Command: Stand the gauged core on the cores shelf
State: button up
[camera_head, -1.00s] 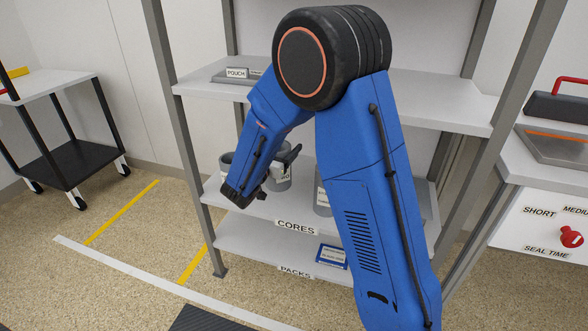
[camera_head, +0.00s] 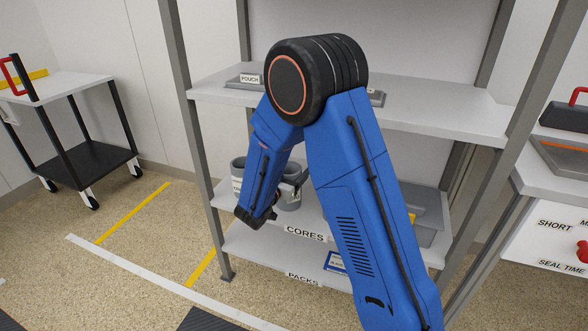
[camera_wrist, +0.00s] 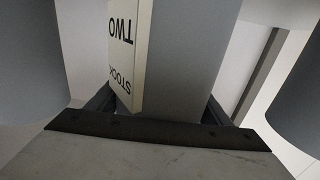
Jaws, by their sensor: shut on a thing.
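My gripper (camera_wrist: 158,108) is shut on a grey cylindrical core (camera_wrist: 185,60) with a white label reading STOCK TWO, upside down in the wrist view. In the head view the held core (camera_head: 289,200) is partly hidden behind my blue arm. It is at the middle shelf, whose front edge carries the CORES label (camera_head: 305,233). I cannot tell whether its base touches the shelf. Another grey core (camera_head: 238,172) stands on this shelf to its left. In the wrist view, grey rounded bodies flank the held core on the left (camera_wrist: 30,60) and right (camera_wrist: 295,95).
The upper shelf (camera_head: 440,115) holds a tray labelled POUCH (camera_head: 245,80). A grey bin (camera_head: 430,215) is at the right of the cores shelf. The lower PACKS shelf (camera_head: 262,255) holds a blue-edged card. Uprights (camera_head: 200,150) flank the shelves. A bench stands right, a cart left.

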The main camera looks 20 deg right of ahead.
jog(key=o, duration=1.9)
jog(key=shift+o, duration=0.2)
jog(key=shift+r, duration=0.15)
jog(key=v, duration=1.2)
jog(key=shift+a, duration=0.15)
